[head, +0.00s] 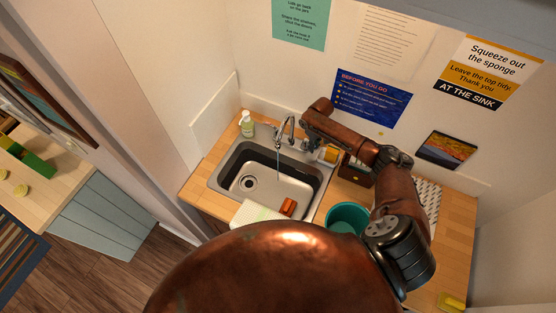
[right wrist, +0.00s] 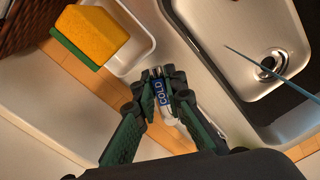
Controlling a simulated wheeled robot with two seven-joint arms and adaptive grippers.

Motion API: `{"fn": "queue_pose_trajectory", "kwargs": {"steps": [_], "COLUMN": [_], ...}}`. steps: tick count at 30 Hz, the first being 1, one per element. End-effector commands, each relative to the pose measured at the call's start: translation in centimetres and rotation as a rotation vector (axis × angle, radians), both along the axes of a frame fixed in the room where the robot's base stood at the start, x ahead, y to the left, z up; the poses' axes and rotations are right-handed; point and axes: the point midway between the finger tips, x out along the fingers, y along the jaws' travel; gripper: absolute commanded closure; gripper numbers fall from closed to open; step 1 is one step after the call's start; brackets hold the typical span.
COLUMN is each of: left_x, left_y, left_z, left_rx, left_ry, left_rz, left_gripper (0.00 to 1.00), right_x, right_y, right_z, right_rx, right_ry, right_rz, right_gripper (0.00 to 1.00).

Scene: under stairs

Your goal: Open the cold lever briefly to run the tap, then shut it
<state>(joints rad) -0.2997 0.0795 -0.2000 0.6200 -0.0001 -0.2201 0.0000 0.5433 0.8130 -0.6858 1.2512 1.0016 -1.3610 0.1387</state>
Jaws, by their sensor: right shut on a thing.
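The cold lever (right wrist: 160,93), with a blue label reading COLD, is between the fingertips of my right gripper (right wrist: 161,84) in the right wrist view. The gripper is shut on it. In the head view my right gripper (head: 307,146) is beside the chrome tap (head: 289,124), partly hidden by my own arm. A thin stream of water (head: 278,165) falls from the spout into the steel sink (head: 228,163). The stream also crosses the right wrist view (right wrist: 265,67) near the drain. My left gripper is not in view.
A soap bottle (head: 247,125) stands left of the tap. A teal tub (head: 347,217) stands right of the sink. A pale cloth (head: 253,212) lies at the front rim.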

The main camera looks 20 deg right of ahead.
Motion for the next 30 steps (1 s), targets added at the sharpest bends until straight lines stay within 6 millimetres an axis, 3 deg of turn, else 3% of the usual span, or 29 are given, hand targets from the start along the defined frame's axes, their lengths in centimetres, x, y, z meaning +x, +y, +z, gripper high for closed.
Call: {"fn": "queue_pose_trajectory", "kwargs": {"steps": [5, 16, 24, 30], "left_x": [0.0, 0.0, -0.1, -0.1], "left_y": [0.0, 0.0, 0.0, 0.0], "left_z": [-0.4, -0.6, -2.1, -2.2], "left_rx": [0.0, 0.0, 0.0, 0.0], "left_ry": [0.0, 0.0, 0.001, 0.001], "left_rz": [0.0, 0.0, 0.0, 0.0], "left_gripper": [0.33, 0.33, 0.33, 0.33], "right_x": [0.2, 0.3, 1.2, 1.3], "right_y": [-0.8, -1.0, -2.4, -2.7], "right_z": [0.0, 0.0, -0.1, 0.1], "right_rx": [0.0, 0.0, -0.001, -0.001], "right_ry": [-0.005, -0.005, -0.007, -0.006], "right_rz": [0.144, 0.189, 0.466, 0.531], "right_gripper": [1.0, 1.0, 1.0, 1.0]}}
